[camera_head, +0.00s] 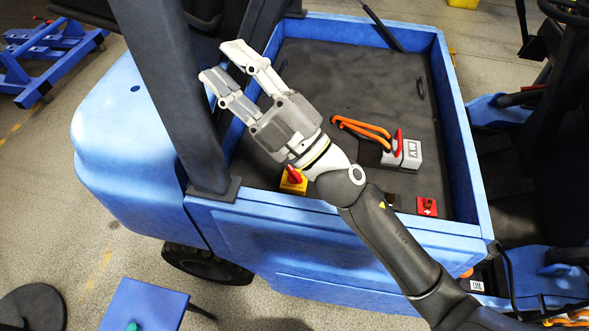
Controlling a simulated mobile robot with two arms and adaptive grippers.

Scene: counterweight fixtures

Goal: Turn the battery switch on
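The battery switch appears to be the small yellow box with a red knob (292,179), at the near left of the dark bed of a blue vehicle. The knob is tilted in the picture; I cannot tell its on or off setting. My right gripper (225,62) reaches in from the lower right, and its wrist passes just above the switch and hides part of its surroundings. Its two fingers point to the upper left, spread apart with nothing between them, beyond the switch and near the bed's left wall. My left gripper is not in view.
A grey connector block (408,154) with a red handle and orange cables (362,127) sits in the bed, right of the switch. A red terminal piece (427,206) lies nearer. Blue walls (465,150) enclose the bed, and a dark post (175,100) rises at its left.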

